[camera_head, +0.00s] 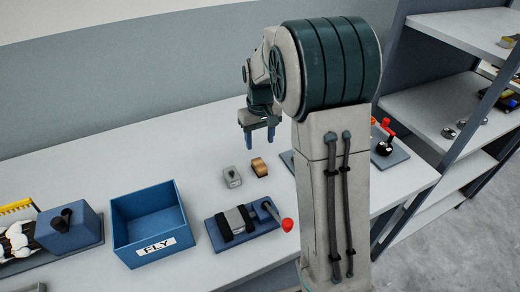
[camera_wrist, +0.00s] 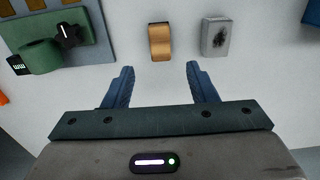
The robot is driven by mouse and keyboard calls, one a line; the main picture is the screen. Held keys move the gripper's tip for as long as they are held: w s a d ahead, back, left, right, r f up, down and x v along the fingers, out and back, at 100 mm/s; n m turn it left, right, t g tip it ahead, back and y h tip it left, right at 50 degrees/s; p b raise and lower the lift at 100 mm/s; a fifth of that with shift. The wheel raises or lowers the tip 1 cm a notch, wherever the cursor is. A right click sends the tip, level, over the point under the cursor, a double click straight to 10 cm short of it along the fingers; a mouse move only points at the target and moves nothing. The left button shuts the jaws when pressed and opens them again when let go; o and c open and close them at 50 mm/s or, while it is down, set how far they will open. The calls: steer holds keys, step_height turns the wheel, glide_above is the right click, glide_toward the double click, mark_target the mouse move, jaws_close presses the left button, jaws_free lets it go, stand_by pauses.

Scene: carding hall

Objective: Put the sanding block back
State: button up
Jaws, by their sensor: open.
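Two small blocks lie side by side on the white table. One is tan with a dark band at one end (camera_head: 260,167), and it shows in the wrist view (camera_wrist: 160,42) just beyond and between my fingertips. The other is grey with a dark smudge (camera_head: 232,177), right of the tan one in the wrist view (camera_wrist: 215,37). I cannot tell for certain which is the sanding block. My gripper (camera_head: 259,137) is open and empty, with blue fingers pointing down over the table behind the blocks; its fingers also show in the wrist view (camera_wrist: 160,68). Nothing is between the fingers.
A blue open box labelled FLY (camera_head: 155,245) stands left of the blocks. A blue plate with a clamp and red-knobbed lever (camera_head: 240,228) lies in front. A green device (camera_wrist: 40,57) sits on a board at left in the wrist view. Bare table lies behind the box.

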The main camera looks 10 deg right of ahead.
steer(key=s+r+m+t, duration=0.1)
steer(key=s+r, duration=0.2)
steer(key=s, duration=0.9)
steer(key=s+r+m+t, duration=0.1)
steer(key=s+r, duration=0.3)
steer(key=s, duration=0.9)
steer(key=shift+t, duration=0.5)
